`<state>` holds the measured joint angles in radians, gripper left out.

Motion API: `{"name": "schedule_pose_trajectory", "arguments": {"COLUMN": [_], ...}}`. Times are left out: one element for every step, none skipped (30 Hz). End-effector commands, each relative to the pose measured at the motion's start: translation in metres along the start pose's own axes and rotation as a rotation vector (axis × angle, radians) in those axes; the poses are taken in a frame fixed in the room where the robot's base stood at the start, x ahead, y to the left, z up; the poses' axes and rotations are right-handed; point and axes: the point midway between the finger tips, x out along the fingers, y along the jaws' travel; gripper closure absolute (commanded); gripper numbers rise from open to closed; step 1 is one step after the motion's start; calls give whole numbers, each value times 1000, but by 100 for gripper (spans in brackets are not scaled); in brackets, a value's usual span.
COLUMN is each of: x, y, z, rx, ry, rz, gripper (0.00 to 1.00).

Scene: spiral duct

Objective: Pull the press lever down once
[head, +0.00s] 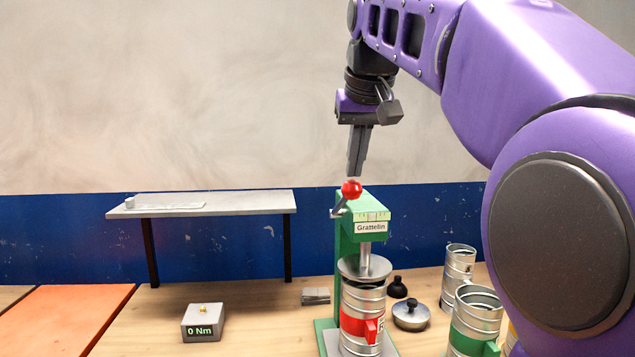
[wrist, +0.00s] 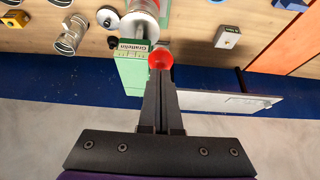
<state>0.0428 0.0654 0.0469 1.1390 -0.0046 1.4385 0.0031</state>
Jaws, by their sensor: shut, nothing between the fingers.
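The green press (head: 371,209), labelled "Grattelin", stands on the wooden table. Its lever (head: 341,207) rises from the left side of the head and ends in a red ball knob (head: 351,188). A metal can with a red band (head: 361,322) stands under the round press plate (head: 364,268). My gripper (head: 356,174) points down with its fingers together, just above the red knob. In the wrist view the fingertips (wrist: 160,72) reach the edge of the red knob (wrist: 160,59); I cannot tell whether they touch. The press head (wrist: 131,67) shows beside the knob.
A torque box reading "0 Nm" (head: 203,322) sits left of the press. A raised grey shelf (head: 230,204) stands behind it. Several cans, one with a green band (head: 474,325), and a round metal lid (head: 411,314) stand to the right.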

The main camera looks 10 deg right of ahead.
Motion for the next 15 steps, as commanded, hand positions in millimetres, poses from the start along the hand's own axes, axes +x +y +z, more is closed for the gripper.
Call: {"name": "schedule_pose_trajectory", "arguments": {"x": [-2,-4,-6,-7,-8,-10,-11,-12,-14,-14,-15,-16,-17,-17,-17], "y": [0,0,0,0,0,0,0,0,0,0,0,0,0,0,0], "z": [-3,-5,-7,-9,-11,-13,-14,-16,-17,-18,-19,-20,-20,-20,-21], "rx": [0,0,0,0,0,0,0,0,0,0,0,0,0,0,0], "ry": [1,1,2,2,2,1,2,2,1,0,1,2,2,2,2], "rz": [0,0,0,0,0,0,0,0,0,0,0,0,0,0,0], "gripper": [100,100,100,100,100,100,100,100,100,100,100,100,100,100,100]}}
